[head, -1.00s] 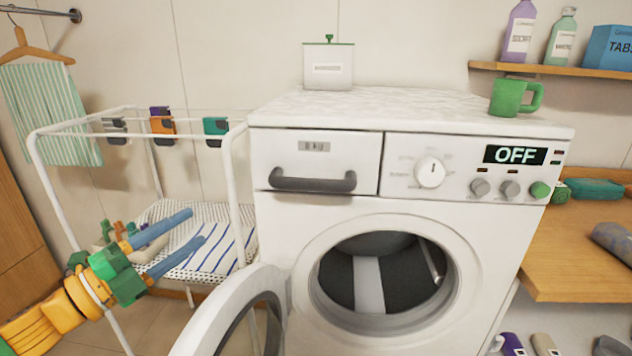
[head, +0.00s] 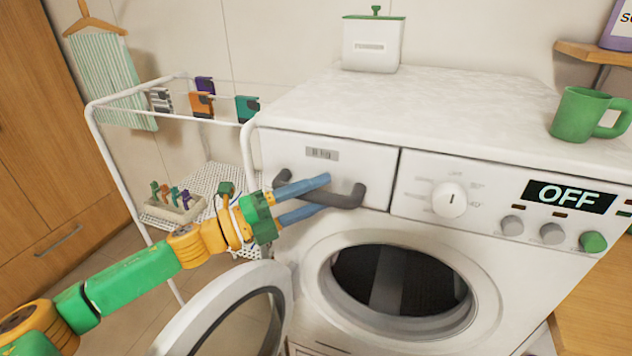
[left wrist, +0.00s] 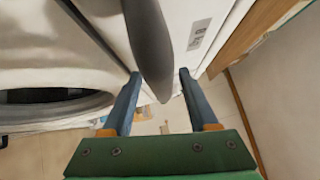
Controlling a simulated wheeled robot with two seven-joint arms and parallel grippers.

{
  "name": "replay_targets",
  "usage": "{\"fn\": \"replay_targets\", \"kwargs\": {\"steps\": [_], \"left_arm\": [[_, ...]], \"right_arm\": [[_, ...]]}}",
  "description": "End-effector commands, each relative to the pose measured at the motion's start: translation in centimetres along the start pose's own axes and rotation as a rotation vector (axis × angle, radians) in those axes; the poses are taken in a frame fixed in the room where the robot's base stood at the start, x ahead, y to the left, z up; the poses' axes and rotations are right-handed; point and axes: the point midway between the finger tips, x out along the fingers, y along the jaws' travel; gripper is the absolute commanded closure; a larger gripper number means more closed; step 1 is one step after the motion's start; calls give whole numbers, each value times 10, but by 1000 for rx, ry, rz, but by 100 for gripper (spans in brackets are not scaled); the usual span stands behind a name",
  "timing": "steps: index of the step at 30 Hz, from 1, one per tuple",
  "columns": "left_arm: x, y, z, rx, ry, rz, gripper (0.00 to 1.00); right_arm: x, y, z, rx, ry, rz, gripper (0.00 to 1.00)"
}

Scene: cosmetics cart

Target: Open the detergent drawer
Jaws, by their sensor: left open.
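The detergent drawer (head: 371,165) is the white front panel at the washing machine's upper left, marked "8 kg", and sits flush and shut. Its dark grey bar handle (head: 351,198) runs across the lower front. My left gripper (head: 325,194) is open at the handle, with its blue fingers covering the middle of the bar in the head view. In the left wrist view, the handle (left wrist: 152,45) lies between the two open fingertips (left wrist: 159,74), with a gap on each side. My right gripper is in neither view.
The round washer door (head: 185,335) stands open below my left arm. A white drying rack (head: 135,185) with clips and a peg box stands to the left. A green mug (head: 578,114) and a white box (head: 372,45) are on the worktop. An OFF display (head: 569,195) is right of the drawer.

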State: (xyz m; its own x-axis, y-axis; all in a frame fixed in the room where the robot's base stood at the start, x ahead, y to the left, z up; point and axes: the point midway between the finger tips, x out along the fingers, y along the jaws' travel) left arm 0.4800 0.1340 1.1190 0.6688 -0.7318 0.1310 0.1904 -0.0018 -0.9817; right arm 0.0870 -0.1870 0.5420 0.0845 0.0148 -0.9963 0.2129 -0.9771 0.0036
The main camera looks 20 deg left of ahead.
Motion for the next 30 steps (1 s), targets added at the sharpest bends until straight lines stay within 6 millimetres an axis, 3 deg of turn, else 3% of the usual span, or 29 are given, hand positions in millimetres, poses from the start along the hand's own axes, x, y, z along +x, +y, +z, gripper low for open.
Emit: {"fn": "replay_targets", "kwargs": {"steps": [6,12,13,30], "left_arm": [[0,1,0,0,-1,0,43],[0,1,0,0,-1,0,97],[0,1,0,0,-1,0,100],[0,0,0,0,-1,-2,100]], "right_arm": [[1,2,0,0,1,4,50],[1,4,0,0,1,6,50],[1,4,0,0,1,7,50],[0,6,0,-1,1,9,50]]}}
